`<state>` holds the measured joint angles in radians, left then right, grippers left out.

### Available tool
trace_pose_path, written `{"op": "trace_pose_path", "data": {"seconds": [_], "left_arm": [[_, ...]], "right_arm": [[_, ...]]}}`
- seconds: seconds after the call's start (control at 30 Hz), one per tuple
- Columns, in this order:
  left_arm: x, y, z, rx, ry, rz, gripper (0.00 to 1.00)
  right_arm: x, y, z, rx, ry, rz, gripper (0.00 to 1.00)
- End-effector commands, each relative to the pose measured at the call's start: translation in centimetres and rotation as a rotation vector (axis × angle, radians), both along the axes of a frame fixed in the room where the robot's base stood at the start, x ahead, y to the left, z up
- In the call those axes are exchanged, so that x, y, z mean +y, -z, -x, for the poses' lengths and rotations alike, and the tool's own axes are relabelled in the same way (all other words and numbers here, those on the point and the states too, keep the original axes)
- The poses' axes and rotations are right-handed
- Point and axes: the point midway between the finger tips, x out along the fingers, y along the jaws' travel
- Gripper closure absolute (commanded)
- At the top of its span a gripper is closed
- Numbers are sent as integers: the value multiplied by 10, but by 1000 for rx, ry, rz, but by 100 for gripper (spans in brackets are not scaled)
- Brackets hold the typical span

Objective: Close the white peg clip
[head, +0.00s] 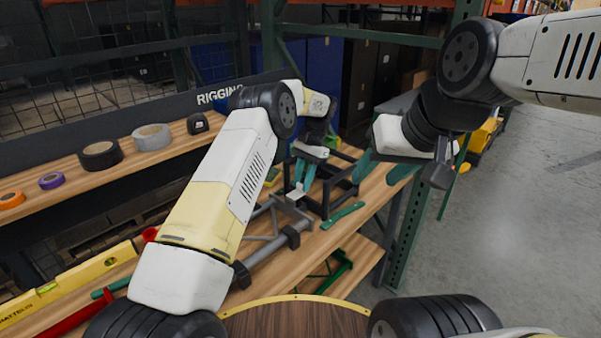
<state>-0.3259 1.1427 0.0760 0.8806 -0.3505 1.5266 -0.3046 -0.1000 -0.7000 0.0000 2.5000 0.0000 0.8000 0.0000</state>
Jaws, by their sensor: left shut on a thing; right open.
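A small white piece (296,194), which looks like the white peg clip, shows at the tips of my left gripper, above the grey tube frame on the bench. My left gripper (302,180) points down with its teal fingers shut on this piece. The fingers and the small size hide how far the clip is open. My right gripper (383,171) is open and empty, to the right of the left one near the bench's right edge, apart from the clip.
A black frame (340,188) stands beside the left gripper. A teal-handled tool (342,215) lies on the bench (318,246). Grey tubing (268,245) lies in front. Tape rolls (100,155) line the left shelf. A yellow level (70,285) lies lower left. A green rack post (408,235) stands right.

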Motion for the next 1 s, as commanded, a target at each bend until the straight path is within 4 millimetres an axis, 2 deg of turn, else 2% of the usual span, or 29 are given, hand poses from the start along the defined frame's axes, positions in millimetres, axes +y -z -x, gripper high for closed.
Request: {"op": "trace_pose_path", "data": {"seconds": [0.33, 0.37, 0.47, 0.83, 1.0], "left_arm": [[-1, 1, 0, 1, 1, 0, 100], [0, 1, 0, 1, 1, 0, 69], [0, 1, 0, 2, 1, -1, 50], [-1, -2, -1, 0, 0, 0, 49], [-7, -23, -7, -2, 2, 0, 49]], "right_arm": [[0, 0, 0, 0, 0, 0, 51], [0, 0, 0, 0, 0, 0, 51], [0, 0, 0, 0, 0, 0, 51], [0, 0, 0, 0, 0, 0, 51], [0, 0, 0, 0, 0, 0, 51]]}}
